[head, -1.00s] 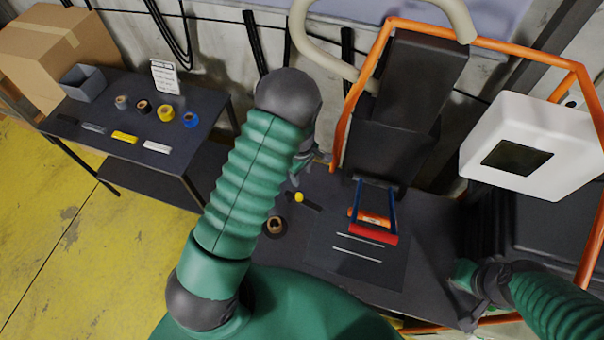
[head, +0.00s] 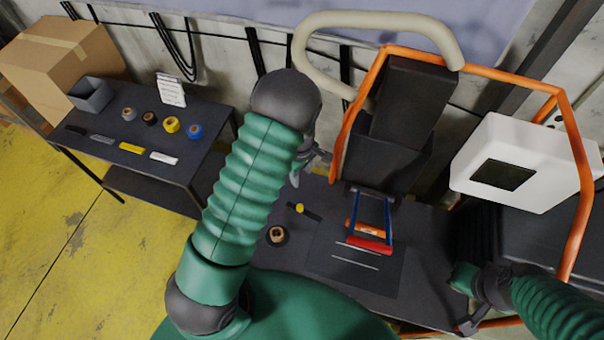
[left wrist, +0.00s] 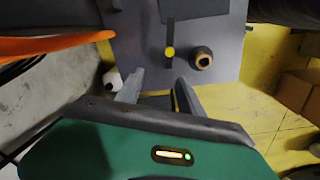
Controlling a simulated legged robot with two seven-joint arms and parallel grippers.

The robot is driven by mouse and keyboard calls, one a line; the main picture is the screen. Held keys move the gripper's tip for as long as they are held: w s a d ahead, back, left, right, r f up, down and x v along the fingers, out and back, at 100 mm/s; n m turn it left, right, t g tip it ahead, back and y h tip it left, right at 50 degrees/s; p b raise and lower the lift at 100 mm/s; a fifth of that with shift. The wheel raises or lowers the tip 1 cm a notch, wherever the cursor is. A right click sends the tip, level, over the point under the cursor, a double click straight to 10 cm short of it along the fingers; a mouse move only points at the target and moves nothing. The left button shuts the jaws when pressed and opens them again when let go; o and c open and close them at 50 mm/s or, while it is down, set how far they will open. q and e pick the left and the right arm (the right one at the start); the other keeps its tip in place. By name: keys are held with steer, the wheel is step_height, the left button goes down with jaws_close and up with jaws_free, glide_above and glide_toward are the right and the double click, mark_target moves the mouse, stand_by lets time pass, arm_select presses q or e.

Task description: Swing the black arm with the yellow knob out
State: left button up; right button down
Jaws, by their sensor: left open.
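The black arm (head: 312,214) is a short dark bar lying on the dark bench top, with the yellow knob (head: 300,208) near its left end. In the left wrist view the black arm (left wrist: 170,32) runs upright and the yellow knob (left wrist: 170,52) sits beyond my fingertips. My left gripper (head: 297,178) is behind the knob in the head view, apart from it. Its two fingers are spread and empty in the left wrist view (left wrist: 160,77). My right gripper (head: 468,318) is low at the right; its finger gap is unclear.
A brown-cored roll (head: 277,235) stands beside the black arm. A red bar with blue side arms (head: 370,244) lies to the right. An orange tube frame (head: 347,135) and a white box (head: 525,165) are further right. A side table (head: 205,160) holds tape rolls.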

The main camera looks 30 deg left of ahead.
arm_select(q)
steer(key=shift+a+r, duration=0.1)
steer(key=shift+r, duration=0.5)
steer(key=shift+r, duration=0.1)
step_height(320, 180, up, 17)
steer(key=b, duration=0.4)
steer(key=shift+s+f+b, duration=0.15)
steer(key=shift+f+b, duration=0.05)
steer(key=shift+b, duration=0.15)
